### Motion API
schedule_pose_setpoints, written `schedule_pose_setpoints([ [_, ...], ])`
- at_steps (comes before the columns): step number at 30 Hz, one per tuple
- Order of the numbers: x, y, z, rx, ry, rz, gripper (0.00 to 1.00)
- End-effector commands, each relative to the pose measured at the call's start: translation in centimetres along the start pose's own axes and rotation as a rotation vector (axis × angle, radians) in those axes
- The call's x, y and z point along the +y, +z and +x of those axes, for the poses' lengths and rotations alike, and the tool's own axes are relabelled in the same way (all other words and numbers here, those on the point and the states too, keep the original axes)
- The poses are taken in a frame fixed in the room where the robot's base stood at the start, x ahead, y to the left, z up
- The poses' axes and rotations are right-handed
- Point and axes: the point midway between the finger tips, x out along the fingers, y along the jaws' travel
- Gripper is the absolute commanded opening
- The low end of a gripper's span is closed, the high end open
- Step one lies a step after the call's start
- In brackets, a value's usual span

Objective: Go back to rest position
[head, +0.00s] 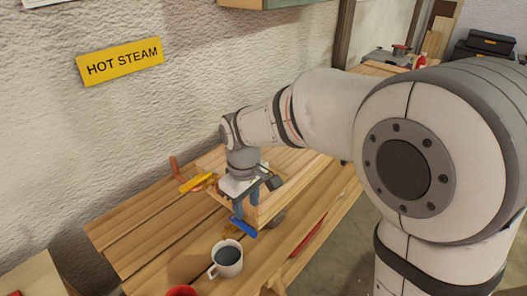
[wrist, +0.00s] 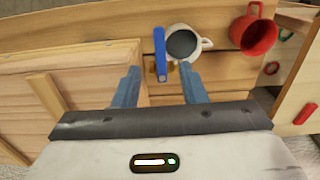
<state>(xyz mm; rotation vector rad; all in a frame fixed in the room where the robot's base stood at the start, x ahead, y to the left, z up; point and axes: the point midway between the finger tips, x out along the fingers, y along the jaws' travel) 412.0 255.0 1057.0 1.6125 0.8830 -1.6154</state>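My gripper (head: 243,208) is over the wooden workbench, beside a wooden frame or box. In the wrist view its two blue fingers (wrist: 160,75) stand well apart, with neither touching anything that I can make out. A blue bar (wrist: 160,48) shows between and beyond the fingertips, with clear gaps on both sides. The bar also shows in the head view (head: 244,228), just below the fingers. A small brass-coloured piece (wrist: 150,73) lies by the bar. I cannot tell how far below the fingertips these lie.
A white mug of dark liquid (head: 227,259) stands near the bar, and a red mug (wrist: 254,32) stands beside it. The wooden box (wrist: 75,75) is close on the left in the wrist view. A yellow piece (head: 197,182) lies behind my gripper. The bench's left part (head: 135,232) is clear.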

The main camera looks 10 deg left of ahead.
Motion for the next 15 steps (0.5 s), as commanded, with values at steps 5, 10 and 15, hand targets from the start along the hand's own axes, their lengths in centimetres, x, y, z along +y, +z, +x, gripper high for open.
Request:
schedule_pose_setpoints([
  [5, 0.7, 1.0, -0.5, 0.009, 0.004, 0.035, 0.38],
  [10, 3.5, 6.3, -2.8, 0.058, 0.025, 0.218, 0.38],
  [15, 5.7, 14.7, -4.8, 0.127, 0.06, 0.504, 0.38],
])
